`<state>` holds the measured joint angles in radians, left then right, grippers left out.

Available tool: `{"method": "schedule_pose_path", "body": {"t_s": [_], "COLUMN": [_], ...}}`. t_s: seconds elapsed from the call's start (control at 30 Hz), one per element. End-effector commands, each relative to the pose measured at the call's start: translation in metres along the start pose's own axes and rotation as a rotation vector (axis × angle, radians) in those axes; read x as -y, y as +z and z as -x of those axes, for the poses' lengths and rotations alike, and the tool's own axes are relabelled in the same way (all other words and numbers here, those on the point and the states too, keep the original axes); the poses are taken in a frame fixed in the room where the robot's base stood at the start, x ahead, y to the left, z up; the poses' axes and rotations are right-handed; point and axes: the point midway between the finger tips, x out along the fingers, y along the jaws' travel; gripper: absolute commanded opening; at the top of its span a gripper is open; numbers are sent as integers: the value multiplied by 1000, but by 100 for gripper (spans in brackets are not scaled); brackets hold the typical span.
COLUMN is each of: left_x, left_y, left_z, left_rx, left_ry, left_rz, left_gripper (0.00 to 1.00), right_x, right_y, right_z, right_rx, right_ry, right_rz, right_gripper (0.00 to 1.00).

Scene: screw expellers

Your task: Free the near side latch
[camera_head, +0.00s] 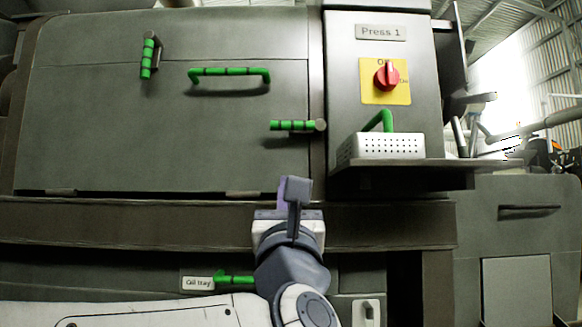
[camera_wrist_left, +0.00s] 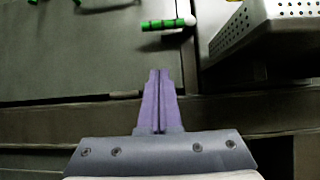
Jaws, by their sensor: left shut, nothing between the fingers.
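A grey press cover (camera_head: 110,130) carries two green latches. One latch (camera_head: 295,125) lies level near the cover's right edge, with its round pivot at its right end; it also shows at the top of the left wrist view (camera_wrist_left: 163,24). The other latch (camera_head: 147,60) stands upright at the upper left, with its pivot at the top. A long green handle (camera_head: 230,72) sits between them. I cannot tell which latch is the near side one. My left gripper (camera_head: 295,184) is shut and empty, below the level latch and apart from it; its purple fingers (camera_wrist_left: 159,76) are together. My right gripper is out of view.
A perforated white box (camera_head: 380,146) with a green handle sits on a ledge right of the cover, under a red switch (camera_head: 386,76) on a yellow plate. A beam (camera_head: 150,222) runs below the cover. A lower green handle (camera_head: 236,280) is beside my left arm.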

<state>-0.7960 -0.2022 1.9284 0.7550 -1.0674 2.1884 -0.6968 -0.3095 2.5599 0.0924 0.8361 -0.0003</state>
Motion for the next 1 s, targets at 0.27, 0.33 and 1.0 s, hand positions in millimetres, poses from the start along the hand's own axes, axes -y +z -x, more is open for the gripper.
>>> {"method": "schedule_pose_path", "body": {"t_s": [0.27,0.33,1.0], "left_x": [9,10,8], "left_y": [1,1,6], "left_z": [0,-2,-87], "left_rx": [0,0,-3], "left_ry": [-10,-11,-8], "left_rz": [12,12,5], "left_gripper": [0,0,0], "right_x": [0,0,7], "right_y": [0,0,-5], "right_z": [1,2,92], "right_rx": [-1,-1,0], "right_ry": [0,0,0], "right_rz": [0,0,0], "right_gripper": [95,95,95]}}
